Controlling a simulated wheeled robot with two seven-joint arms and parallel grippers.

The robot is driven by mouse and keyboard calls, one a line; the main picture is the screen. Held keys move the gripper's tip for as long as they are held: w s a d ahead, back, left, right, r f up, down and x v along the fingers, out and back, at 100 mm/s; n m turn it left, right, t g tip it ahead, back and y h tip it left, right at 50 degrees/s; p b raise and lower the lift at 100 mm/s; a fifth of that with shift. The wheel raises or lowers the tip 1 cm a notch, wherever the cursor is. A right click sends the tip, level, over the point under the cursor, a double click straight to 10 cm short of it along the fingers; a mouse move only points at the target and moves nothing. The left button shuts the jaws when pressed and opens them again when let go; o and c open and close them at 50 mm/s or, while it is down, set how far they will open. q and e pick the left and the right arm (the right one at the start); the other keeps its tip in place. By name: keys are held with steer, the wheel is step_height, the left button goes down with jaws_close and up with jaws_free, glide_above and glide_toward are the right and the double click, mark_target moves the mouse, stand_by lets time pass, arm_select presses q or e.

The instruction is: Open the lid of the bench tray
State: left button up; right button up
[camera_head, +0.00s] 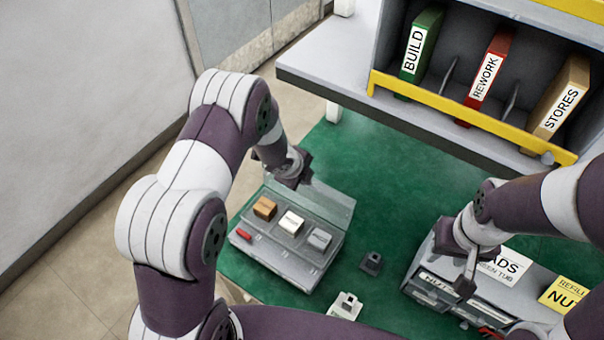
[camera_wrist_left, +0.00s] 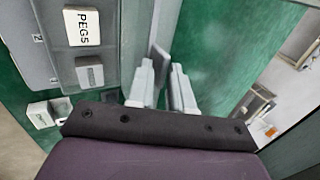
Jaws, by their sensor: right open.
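The bench tray (camera_head: 285,255) is a grey box on the green mat, left of centre. Brown, white and grey blocks sit in its compartments. Its see-through lid (camera_head: 328,204) stands raised and tilted along the tray's far side. My left gripper (camera_head: 292,172) is at the lid's far upper edge. In the left wrist view its two fingers (camera_wrist_left: 164,92) are close together beside a small dark grey flat piece (camera_wrist_left: 158,60); I cannot tell whether they grip it. The tray (camera_wrist_left: 62,55) shows there at left. My right gripper (camera_head: 465,275) is open over the grey drawer unit.
The drawer unit (camera_head: 425,285) with labels stands at right. A small dark block (camera_head: 371,263) and a white one (camera_head: 345,306) are on the mat (camera_head: 385,215). A shelf with a yellow rail (camera_head: 470,117) holds binders behind. The mat between tray and drawers is mostly clear.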

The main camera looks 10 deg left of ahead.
arm_select(q)
steer(key=shift+o, duration=0.6)
steer(key=p+v, duration=0.2)
steer(key=v, duration=1)
steer(key=shift+r, duration=0.25)
steer(key=shift+s, duration=0.15)
